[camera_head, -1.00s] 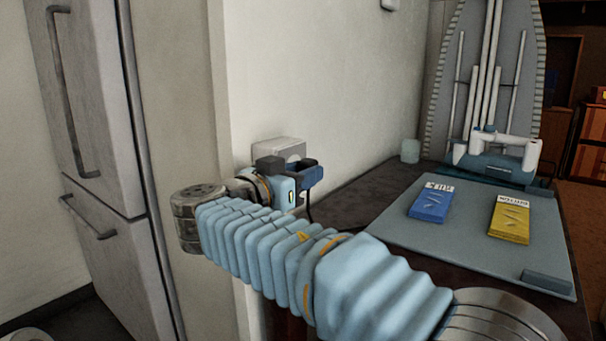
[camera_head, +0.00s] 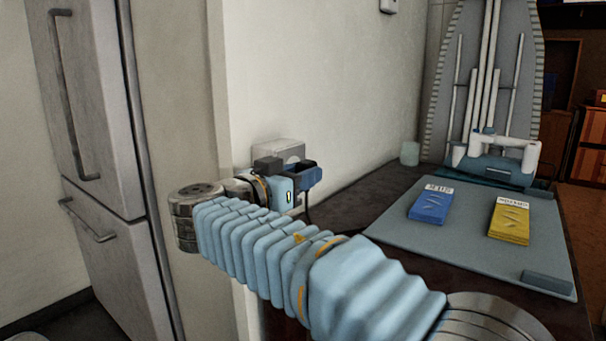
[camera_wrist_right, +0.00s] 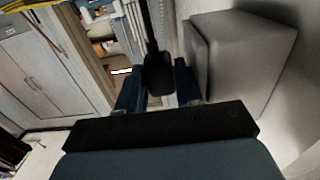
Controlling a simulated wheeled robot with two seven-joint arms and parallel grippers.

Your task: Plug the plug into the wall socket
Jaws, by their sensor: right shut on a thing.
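The wall socket (camera_head: 291,152) is a grey box on the white wall, partly hidden behind my right gripper (camera_head: 288,170). A large grey box face (camera_wrist_right: 240,62), seemingly the same socket, stands to the right of the fingers in the right wrist view. My right gripper (camera_wrist_right: 158,88) is shut on the black plug (camera_wrist_right: 158,76), which sits between its dark blue fingers with its cord running up. In the head view the plug is mostly hidden by the gripper, and a dark cord hangs below. I cannot tell whether plug and socket touch. My left gripper is not in view.
A dark counter (camera_head: 345,205) runs along the wall, with a grey-blue mat (camera_head: 400,235), a blue packet (camera_head: 431,206) and a yellow packet (camera_head: 509,222). A grey fridge (camera_head: 90,100) stands left. An ironing board (camera_head: 475,80) stands at the back.

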